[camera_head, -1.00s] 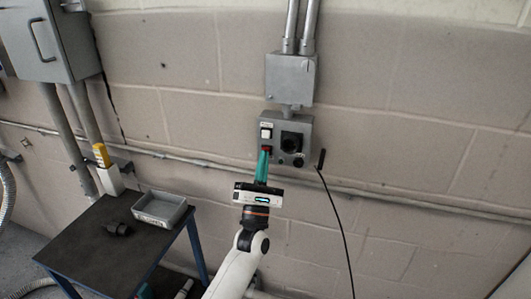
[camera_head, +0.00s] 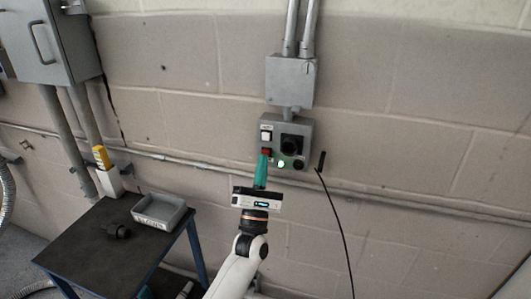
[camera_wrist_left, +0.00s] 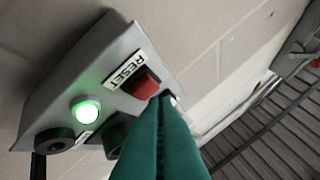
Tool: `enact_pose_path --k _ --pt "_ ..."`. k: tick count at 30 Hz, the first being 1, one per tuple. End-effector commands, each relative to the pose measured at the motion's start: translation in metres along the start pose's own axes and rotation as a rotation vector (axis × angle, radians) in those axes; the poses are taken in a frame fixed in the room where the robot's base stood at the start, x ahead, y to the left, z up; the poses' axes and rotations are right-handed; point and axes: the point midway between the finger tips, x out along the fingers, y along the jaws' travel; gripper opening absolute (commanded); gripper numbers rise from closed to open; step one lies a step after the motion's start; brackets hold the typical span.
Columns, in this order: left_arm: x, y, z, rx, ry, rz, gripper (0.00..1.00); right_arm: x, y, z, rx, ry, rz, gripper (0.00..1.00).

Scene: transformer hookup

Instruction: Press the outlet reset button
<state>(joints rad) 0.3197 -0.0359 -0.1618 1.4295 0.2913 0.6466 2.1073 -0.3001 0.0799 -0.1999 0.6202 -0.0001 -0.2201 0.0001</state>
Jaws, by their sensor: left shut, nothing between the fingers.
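The grey outlet box (camera_head: 304,127) is mounted on the wall. Its red button (camera_head: 267,152) is at the left side, just beyond my fingertips. In the left wrist view the red button (camera_wrist_left: 146,86) sits beside a white RESET label (camera_wrist_left: 127,70). A green light (camera_head: 282,163) on the box is lit and also glows in the wrist view (camera_wrist_left: 87,112). My left gripper (camera_head: 264,154) is shut and empty, its teal fingers pointing up at the button. The fingertips (camera_wrist_left: 160,98) overlap the button's lower edge in the wrist view; I cannot tell whether they touch. My right gripper is not in view.
The box also has a white switch (camera_head: 266,135) and a black socket (camera_head: 293,143). A black cable (camera_head: 341,228) hangs to the right. A dark table (camera_head: 85,255) with a grey tray (camera_head: 160,210) stands at the lower left. A conduit (camera_head: 400,199) runs along the wall.

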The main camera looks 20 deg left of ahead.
Motion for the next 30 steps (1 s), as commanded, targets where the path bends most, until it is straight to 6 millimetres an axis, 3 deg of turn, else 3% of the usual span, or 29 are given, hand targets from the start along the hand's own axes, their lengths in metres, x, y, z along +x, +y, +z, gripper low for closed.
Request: enact_pose_path --k 14,30 --pt "-0.006 -0.005 -0.005 0.000 0.000 0.001 0.00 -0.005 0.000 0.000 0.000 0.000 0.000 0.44" --pt "-0.038 -0.028 -0.028 -0.001 0.000 0.000 0.00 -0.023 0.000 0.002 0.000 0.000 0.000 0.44"
